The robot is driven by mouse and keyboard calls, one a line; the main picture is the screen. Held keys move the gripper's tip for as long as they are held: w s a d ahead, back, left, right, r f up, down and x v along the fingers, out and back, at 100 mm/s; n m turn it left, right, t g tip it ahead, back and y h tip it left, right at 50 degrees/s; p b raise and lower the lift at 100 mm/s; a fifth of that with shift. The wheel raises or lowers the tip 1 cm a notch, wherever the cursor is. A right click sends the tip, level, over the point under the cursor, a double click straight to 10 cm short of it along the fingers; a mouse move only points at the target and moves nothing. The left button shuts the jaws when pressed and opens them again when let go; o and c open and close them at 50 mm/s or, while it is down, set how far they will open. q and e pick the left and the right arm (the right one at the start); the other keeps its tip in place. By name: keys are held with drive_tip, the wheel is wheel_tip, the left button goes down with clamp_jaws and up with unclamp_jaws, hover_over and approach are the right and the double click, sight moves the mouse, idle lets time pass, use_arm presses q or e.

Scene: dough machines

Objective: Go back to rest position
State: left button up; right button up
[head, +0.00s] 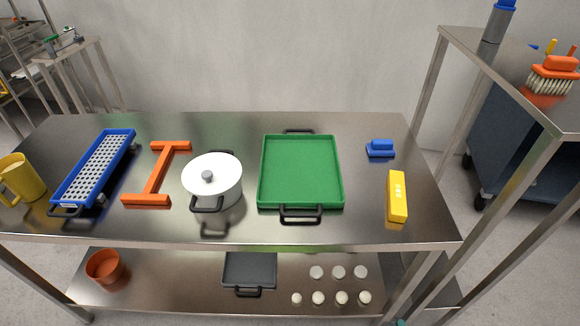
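The task line names no object. Neither my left gripper nor my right gripper shows in the head view. A steel table (235,231) stands in front of me. On it, from left to right, are a yellow mug (22,180), a blue tray with a perforated insert (122,143), an orange H-shaped stand (158,174), a white lidded pot (225,172), a green tray with black handles (300,170), a small blue object (380,149) and a yellow block (397,196).
A lower shelf (190,290) holds an orange pot (103,266), a dark tray (249,270) and several pale dough balls (341,297). A rack at right carries an orange brush (556,72). Another steel stand (75,58) is at back left.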

wheel_tip(320, 180, down, 24)
drive_tip(key=s+g, duration=0.1)
drive_tip(key=s, duration=0.2)
drive_tip(key=s+d+f+g, duration=0.1)
drive_tip(key=s+d+f, duration=0.1)
drive_tip(key=s+f, duration=1.1)
drive_tip(key=shift+s+d, duration=0.3)
drive_tip(key=shift+s, duration=0.2)
